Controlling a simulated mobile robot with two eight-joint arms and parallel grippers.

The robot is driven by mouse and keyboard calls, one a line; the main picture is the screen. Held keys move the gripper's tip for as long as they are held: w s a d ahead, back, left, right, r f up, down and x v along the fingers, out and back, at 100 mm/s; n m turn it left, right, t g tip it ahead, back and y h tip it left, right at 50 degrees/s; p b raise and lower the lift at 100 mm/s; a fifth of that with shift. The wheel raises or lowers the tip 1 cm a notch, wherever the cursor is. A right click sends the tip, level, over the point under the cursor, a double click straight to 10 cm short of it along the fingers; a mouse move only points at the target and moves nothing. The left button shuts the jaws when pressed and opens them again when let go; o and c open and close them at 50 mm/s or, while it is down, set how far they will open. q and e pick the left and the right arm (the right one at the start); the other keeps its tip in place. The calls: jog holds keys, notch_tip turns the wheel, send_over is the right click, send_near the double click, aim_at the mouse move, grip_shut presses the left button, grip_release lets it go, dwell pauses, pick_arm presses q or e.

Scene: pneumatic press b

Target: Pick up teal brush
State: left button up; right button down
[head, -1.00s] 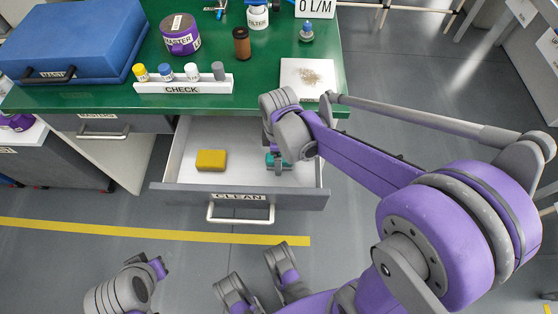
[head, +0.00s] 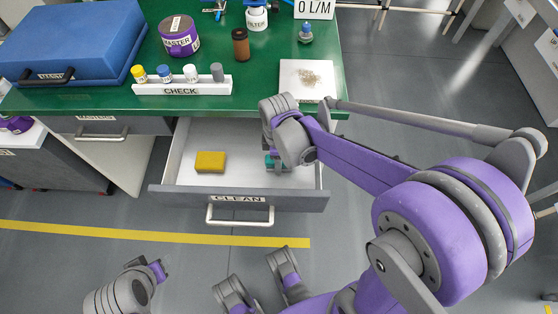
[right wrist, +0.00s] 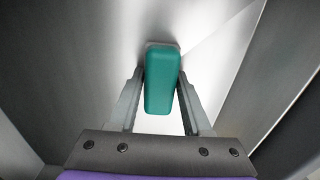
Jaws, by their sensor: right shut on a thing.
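The teal brush (right wrist: 162,82) is between the two fingers of my right gripper (right wrist: 162,88) in the right wrist view, with a finger against each side. In the head view only a bit of the teal brush (head: 269,161) shows under my right gripper (head: 278,166), inside the open drawer labelled CLEAN (head: 180,178). My right gripper is shut on the brush, low in the drawer's right part.
A yellow sponge (head: 210,162) lies in the drawer's left part. Above is the green bench (head: 270,75) with a CHECK rack (head: 183,87), a white pad with debris (head: 305,93), a brown bottle (head: 240,44) and a blue case (head: 75,40). The drawer walls surround my right gripper closely.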

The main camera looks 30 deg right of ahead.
notch_tip(320, 180, up, 10)
jog(key=p, duration=0.2)
jog(key=shift+p, duration=0.35)
jog(key=c, duration=0.9)
grip_release()
grip_shut()
